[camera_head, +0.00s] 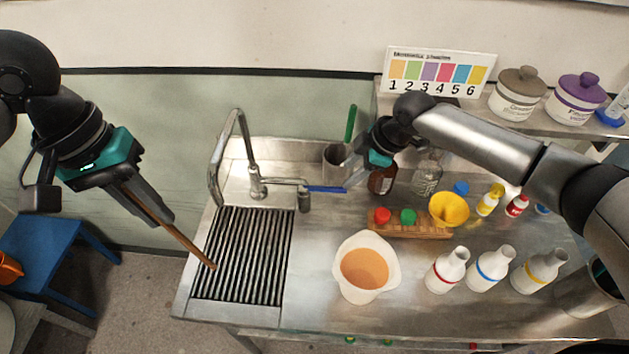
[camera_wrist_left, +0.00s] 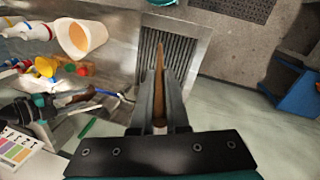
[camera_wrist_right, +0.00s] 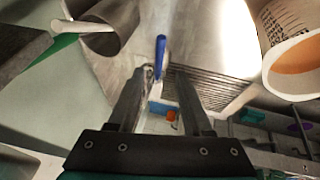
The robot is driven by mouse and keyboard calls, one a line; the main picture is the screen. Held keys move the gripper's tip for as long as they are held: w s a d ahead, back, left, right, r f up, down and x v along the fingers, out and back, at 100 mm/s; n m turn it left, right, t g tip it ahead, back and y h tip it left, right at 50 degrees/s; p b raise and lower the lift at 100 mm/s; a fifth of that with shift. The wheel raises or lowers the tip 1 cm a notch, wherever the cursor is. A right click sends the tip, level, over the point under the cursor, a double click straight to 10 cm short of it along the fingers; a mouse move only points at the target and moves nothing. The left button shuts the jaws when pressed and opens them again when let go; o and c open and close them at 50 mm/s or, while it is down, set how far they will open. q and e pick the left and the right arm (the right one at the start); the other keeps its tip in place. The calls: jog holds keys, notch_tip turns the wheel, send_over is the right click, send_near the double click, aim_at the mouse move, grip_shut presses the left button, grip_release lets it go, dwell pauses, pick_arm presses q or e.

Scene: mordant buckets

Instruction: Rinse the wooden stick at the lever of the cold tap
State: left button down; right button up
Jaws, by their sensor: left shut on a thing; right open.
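The curved metal tap (camera_head: 243,140) stands behind the grate. Its lever has a long blue handle (camera_head: 326,189) reaching right. My right gripper (camera_head: 352,172) is open and empty close to the handle's end. In the right wrist view the blue handle (camera_wrist_right: 161,56) lies just beyond and between the open fingertips. No water stream is visible.
A grey cup (camera_head: 336,165) with a green-handled tool stands by my right gripper. A brown bottle (camera_head: 381,181), a glass bottle (camera_head: 426,178) and a wooden rack (camera_head: 425,230) sit nearby. A white jug (camera_head: 350,289) of orange liquid stands right of the grate. A blue stool (camera_head: 52,247) stands left.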

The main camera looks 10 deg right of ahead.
aim_at(333, 188)
jog(key=x, duration=0.8)
jog(key=shift+b, duration=0.35)
jog(key=shift+r, duration=0.1)
grip_shut()
dwell(0.9)
